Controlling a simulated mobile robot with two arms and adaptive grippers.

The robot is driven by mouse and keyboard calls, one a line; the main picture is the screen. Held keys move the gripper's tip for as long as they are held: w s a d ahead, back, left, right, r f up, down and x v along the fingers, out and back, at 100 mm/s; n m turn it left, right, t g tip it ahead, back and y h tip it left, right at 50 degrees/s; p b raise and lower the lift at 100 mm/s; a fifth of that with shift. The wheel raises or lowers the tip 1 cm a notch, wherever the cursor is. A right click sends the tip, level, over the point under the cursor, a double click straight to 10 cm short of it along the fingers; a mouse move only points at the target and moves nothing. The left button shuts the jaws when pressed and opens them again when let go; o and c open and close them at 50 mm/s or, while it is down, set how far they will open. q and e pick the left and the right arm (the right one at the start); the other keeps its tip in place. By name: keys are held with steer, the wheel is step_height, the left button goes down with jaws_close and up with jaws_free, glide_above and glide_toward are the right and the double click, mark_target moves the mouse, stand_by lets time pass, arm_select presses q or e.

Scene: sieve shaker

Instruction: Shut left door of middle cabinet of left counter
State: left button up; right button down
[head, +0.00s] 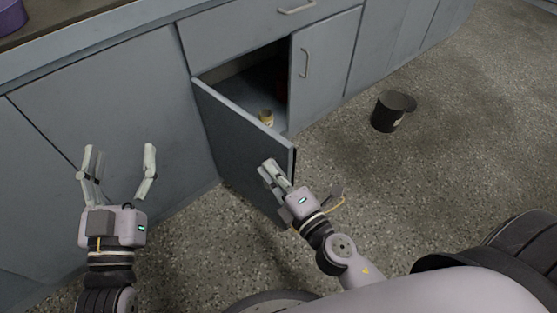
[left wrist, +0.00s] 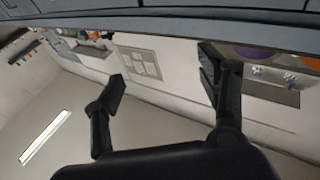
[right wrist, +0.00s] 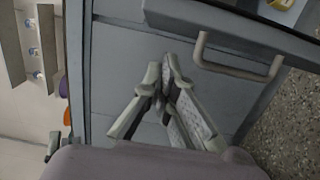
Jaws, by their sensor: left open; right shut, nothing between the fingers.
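The left door (head: 240,140) of the middle cabinet stands open in the head view, swung out from its hinge side at the left. Its outer face (right wrist: 130,60) and its handle (right wrist: 240,62) show in the right wrist view. My right gripper (head: 268,166) is shut and empty, in front of the outer face near the free edge; its fingertips (right wrist: 166,72) are close to the panel beside the handle. I cannot tell whether they touch it. My left gripper (head: 120,150) is open and empty, left of the door and in front of the closed grey panels.
The right door (head: 325,70) of the cabinet is closed, with a drawer (head: 250,28) above. A small yellowish container (head: 266,117) stands in the dark opening. A black bin (head: 389,111) stands on the speckled floor at the right. The floor between bin and counter is clear.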

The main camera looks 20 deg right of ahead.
arm_select(q)
steer(key=shift+w+f+g, duration=0.1)
steer(key=shift+f+g, duration=0.2)
steer(key=shift+f, duration=0.25)
arm_select(e)
steer(key=shift+w+d, duration=0.3)
steer(key=shift+d, duration=0.25)
steer(key=shift+w+d, duration=0.25)
steer(key=shift+d, duration=0.25)
arm_select(q)
steer(key=shift+r, duration=0.1)
arm_select(e)
steer(key=shift+d, duration=0.15)
